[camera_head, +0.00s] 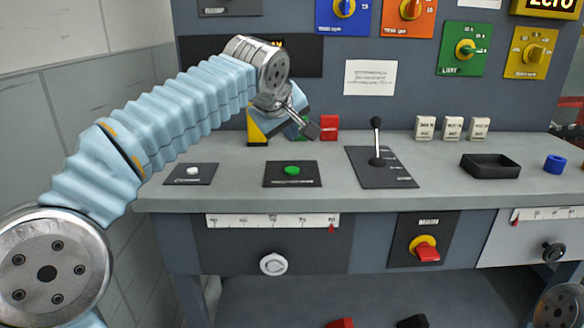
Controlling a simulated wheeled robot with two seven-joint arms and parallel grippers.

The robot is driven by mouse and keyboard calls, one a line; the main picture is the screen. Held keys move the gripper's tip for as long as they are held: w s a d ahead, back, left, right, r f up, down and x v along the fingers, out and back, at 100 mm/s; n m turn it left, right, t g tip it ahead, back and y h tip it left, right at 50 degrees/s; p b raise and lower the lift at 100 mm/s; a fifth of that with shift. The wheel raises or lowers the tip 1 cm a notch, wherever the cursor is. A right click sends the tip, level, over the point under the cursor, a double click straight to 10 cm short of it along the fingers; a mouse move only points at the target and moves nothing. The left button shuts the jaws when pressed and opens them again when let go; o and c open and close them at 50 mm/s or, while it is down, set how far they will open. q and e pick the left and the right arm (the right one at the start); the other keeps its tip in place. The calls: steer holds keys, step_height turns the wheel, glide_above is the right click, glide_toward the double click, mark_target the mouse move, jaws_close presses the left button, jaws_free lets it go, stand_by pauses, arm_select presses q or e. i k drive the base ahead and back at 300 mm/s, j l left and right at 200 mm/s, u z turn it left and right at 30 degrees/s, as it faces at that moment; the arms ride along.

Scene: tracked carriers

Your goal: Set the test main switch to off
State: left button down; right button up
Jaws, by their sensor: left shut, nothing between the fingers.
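A main switch (425,248) is on the front face of the bench, right of centre. It has a red handle on a yellow disc, set in a dark plate with a label above it that seems to read MAIN. The red handle points toward the lower right; its off mark is too small to read. My left gripper (310,129) is shut and empty above the back of the bench top, up and to the left of the switch and well apart from it. My right gripper is not in view; only a round metal joint of mine shows at the lower right.
A red block (329,127) is beside my left gripper. A silver knob (273,264) is left of the switch.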

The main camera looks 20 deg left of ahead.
mark_target(425, 253)
steer(key=k, duration=1)
